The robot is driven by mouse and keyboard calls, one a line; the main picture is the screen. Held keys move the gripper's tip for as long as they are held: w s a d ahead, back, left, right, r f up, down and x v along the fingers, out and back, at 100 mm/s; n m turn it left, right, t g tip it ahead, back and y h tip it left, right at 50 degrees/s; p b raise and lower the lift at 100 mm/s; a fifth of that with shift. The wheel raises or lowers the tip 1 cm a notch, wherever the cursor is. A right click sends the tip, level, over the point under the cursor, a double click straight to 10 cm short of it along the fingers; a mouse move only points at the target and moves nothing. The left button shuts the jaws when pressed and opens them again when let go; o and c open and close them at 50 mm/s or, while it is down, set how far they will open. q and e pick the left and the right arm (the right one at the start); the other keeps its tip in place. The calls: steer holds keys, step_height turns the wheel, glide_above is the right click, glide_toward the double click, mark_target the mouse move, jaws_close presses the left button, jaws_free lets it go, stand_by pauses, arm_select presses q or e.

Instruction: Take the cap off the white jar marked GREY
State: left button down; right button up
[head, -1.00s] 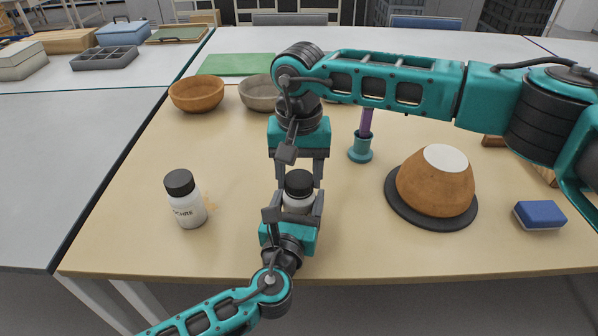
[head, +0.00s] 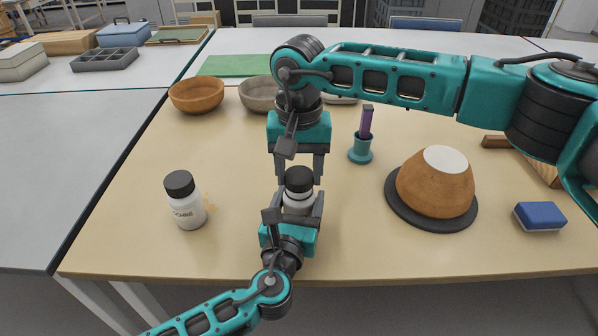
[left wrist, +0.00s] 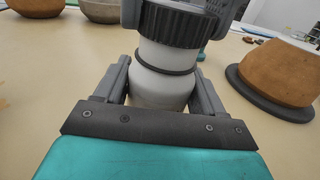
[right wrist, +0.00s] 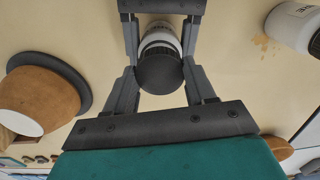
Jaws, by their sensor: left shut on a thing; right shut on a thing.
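The white jar (head: 297,204) stands upright on the table, with its dark cap (head: 299,178) above it. No word on this jar is readable. My left gripper (head: 294,208) is shut around the jar's body, one finger on each side, as the left wrist view shows (left wrist: 162,85). My right gripper (head: 299,174) comes from above and is shut on the ribbed cap (left wrist: 180,27). White neck shows between the cap and a dark ring on the jar. I cannot tell whether the cap is fully clear of the neck. The right wrist view shows the cap's top (right wrist: 160,72).
A second white jar (head: 186,209) with a dark cap, marked OCHRE, stands to the left. To the right are a teal holder (head: 361,149) with a purple stick, an upturned brown bowl (head: 436,185) on a dark disc, and a blue sponge (head: 540,214). Bowls (head: 197,94) stand behind.

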mark_target(299, 175)
steer(key=shift+r, duration=0.55)
steer(key=shift+r, duration=2)
arm_select(q)
jaws_free()
steer(key=shift+s, duration=0.15)
